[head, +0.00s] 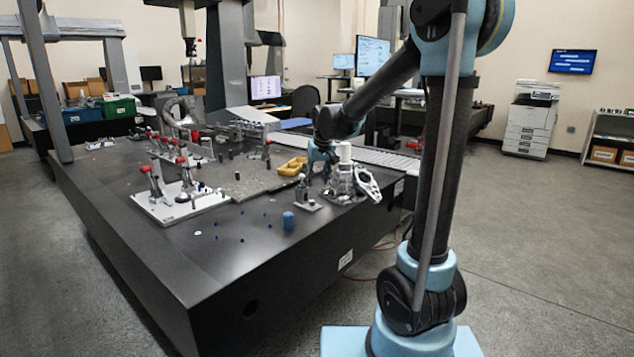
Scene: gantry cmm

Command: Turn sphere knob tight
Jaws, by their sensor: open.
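My gripper (318,174) hangs from the blue wrist over the right part of the dark measuring table (240,262). It is small and partly lost against the parts behind it. Its jaws are open. A small grey fixture block (307,205) with a short upright post stands just below and left of it. I cannot make out for certain which part is the sphere knob; it may be small or hidden near my gripper. I see nothing held.
A metal casting (345,184) with a white cylinder stands right of my gripper. A yellow tray (292,166) lies to its left. Clamps with red handles (147,169) stand on a white plate further left. A blue cylinder (288,221) stands near the front edge.

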